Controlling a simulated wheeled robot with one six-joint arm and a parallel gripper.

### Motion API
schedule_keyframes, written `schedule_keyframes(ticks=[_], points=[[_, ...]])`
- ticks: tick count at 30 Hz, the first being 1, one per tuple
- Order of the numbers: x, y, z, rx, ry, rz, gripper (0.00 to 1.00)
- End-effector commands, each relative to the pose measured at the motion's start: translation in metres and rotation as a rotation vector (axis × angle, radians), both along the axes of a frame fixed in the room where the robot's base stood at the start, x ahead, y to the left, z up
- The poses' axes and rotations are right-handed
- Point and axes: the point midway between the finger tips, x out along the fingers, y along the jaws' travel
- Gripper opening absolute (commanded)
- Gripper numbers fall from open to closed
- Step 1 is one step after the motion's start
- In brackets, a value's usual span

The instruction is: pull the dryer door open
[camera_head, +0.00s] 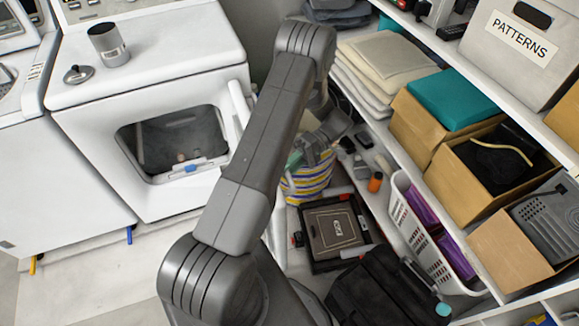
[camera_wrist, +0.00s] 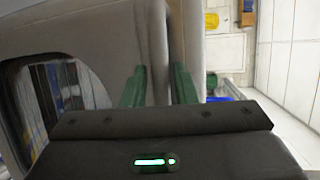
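The white dryer (camera_head: 150,100) stands at the left in the head view, its round-cornered opening showing a dark drum (camera_head: 180,140). Its door (camera_head: 239,106) stands swung out at the right of the opening, seen nearly edge-on and partly hidden by my arm. In the wrist view a large pale panel with a dark window, which looks like the door (camera_wrist: 105,45), fills the left. My gripper (camera_wrist: 157,88) has its two green fingers apart at the panel's right edge. Whether they touch it I cannot tell. In the head view my gripper is mostly hidden behind my arm.
Shelving with boxes (camera_head: 490,175) and folded linens (camera_head: 385,60) runs along the right. A metal cup (camera_head: 108,45) stands on the dryer. Floor in front of the dryer is clear.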

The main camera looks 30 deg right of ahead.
Motion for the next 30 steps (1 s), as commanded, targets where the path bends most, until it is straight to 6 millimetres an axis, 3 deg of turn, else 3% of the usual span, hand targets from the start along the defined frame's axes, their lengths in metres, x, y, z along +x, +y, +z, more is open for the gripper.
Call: schedule_keyframes(ticks=[14, 24, 26, 30], points=[[0.0, 0.0, 0.004, 0.001, 0.001, 0.001, 0.39], [0.0, 0.0, 0.036, 0.002, 0.002, 0.002, 0.39], [0.0, 0.0, 0.044, 0.003, 0.001, 0.002, 0.47], [0.0, 0.0, 0.064, 0.004, 0.0, 0.002, 0.81]])
